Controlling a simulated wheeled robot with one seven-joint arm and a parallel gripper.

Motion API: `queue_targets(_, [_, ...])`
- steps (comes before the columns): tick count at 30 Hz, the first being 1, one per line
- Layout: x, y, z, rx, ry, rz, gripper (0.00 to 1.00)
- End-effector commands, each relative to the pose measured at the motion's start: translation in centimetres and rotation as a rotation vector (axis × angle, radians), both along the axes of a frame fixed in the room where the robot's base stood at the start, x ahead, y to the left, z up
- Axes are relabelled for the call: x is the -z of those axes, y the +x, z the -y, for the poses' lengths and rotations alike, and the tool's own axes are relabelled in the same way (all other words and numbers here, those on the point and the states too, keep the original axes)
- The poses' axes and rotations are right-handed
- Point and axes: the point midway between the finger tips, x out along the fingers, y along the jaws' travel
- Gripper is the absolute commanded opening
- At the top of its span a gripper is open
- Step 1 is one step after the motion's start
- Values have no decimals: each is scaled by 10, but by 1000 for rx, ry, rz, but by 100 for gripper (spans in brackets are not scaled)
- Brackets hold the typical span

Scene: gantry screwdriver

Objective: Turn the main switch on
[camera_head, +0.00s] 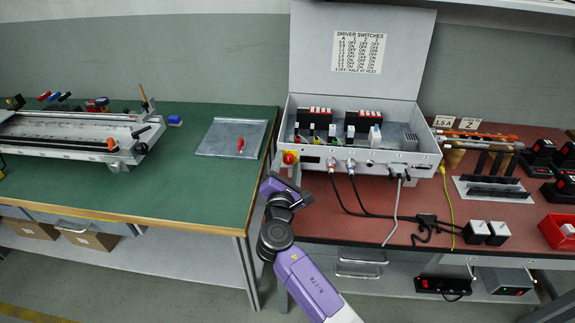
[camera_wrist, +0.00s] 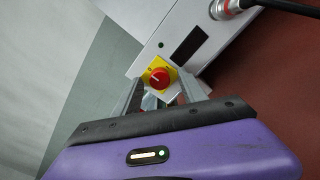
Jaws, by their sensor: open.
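The main switch (camera_head: 289,158) is a red knob on a yellow plate at the left end of the control box's front. In the wrist view the red knob (camera_wrist: 159,78) shows clearly on its yellow plate, with a pale mark on it. My gripper (camera_wrist: 160,92) is open, its two fingers one on each side of the knob in that view. I cannot tell whether the fingers touch it. In the head view my gripper (camera_head: 288,180) is just below the switch, and its fingers are hard to make out. The grey control box (camera_head: 345,160) has its lid up.
Cables hang from connectors (camera_head: 351,164) on the box's front, right of the switch. A green table (camera_head: 120,185) with a metal plate (camera_head: 228,140) stands at left, and a gap separates it from the red bench (camera_head: 380,222). A yellow cord (camera_head: 447,200) hangs further right.

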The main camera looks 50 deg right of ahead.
Motion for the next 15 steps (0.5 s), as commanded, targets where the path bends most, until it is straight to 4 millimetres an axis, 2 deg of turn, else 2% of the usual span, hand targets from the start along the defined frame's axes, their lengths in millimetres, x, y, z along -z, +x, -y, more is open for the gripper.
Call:
queue_targets(2, [0, 0, 0, 0, 0, 0, 45])
queue_targets(9, [0, 0, 0, 0, 0, 0, 0])
queue_targets(15, [0, 0, 0, 0, 3, 4, 0])
